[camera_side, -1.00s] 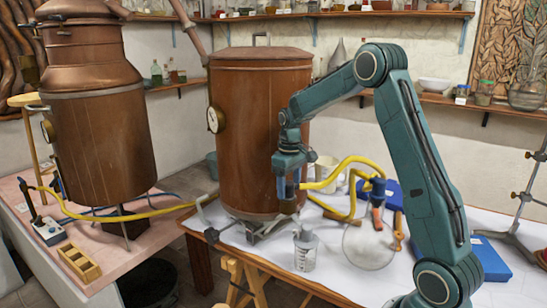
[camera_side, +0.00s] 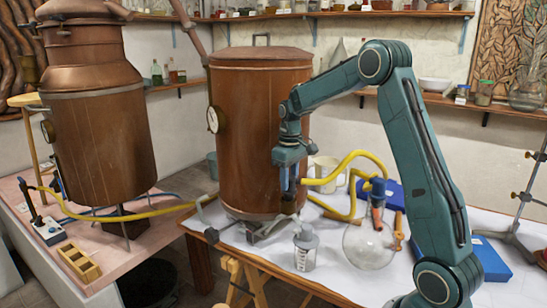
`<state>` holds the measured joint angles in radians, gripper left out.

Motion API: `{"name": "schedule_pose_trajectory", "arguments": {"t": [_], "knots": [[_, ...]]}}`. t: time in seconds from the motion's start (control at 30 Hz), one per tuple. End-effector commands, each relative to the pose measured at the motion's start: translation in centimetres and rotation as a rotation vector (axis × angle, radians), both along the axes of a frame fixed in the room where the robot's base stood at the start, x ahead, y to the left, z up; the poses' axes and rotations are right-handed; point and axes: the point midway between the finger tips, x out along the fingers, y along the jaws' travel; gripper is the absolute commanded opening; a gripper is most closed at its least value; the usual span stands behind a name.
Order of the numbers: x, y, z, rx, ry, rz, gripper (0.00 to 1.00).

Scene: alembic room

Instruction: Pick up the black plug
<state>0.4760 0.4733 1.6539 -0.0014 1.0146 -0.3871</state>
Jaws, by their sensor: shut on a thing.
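My gripper (camera_side: 288,192) points down in front of the large copper vessel, above the table's near left part. Its blue fingers are shut on a small dark piece at their tips, which looks like the black plug (camera_side: 289,197). The fingers cover much of it, and it shows small and dark against the copper.
The copper vessel (camera_side: 258,120) stands close behind my gripper. A yellow hose (camera_side: 350,160) curves just right of it. A round glass flask (camera_side: 368,247), a blue case (camera_side: 392,190) and a blue flat thing (camera_side: 490,260) lie right. The white tabletop (camera_side: 340,285) is clear in front.

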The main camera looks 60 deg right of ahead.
Motion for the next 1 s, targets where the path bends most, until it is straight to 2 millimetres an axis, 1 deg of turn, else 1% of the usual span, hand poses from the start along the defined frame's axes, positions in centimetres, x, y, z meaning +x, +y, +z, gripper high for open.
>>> {"name": "schedule_pose_trajectory", "arguments": {"t": [0.03, 0.1, 0.43, 0.77, 0.87, 0.97, 1.0], "knots": [[0.0, 0.0, 0.7, -0.002, -0.003, 0.000, 0.10], [0.1, 0.0, 1.5, -0.002, -0.004, 0.000, 0.10], [0.0, -0.1, 5.2, -0.002, -0.003, 0.000, 0.10], [-3.2, 0.0, 5.1, -0.001, -0.001, -0.001, 0.10], [-4.7, -0.1, 5.1, -0.001, -0.001, -0.002, 0.10], [-6.5, 0.0, 5.0, -0.001, 0.000, -0.003, 0.10], [-7.4, -0.1, 5.1, -0.001, -0.001, -0.004, 0.10]]}}
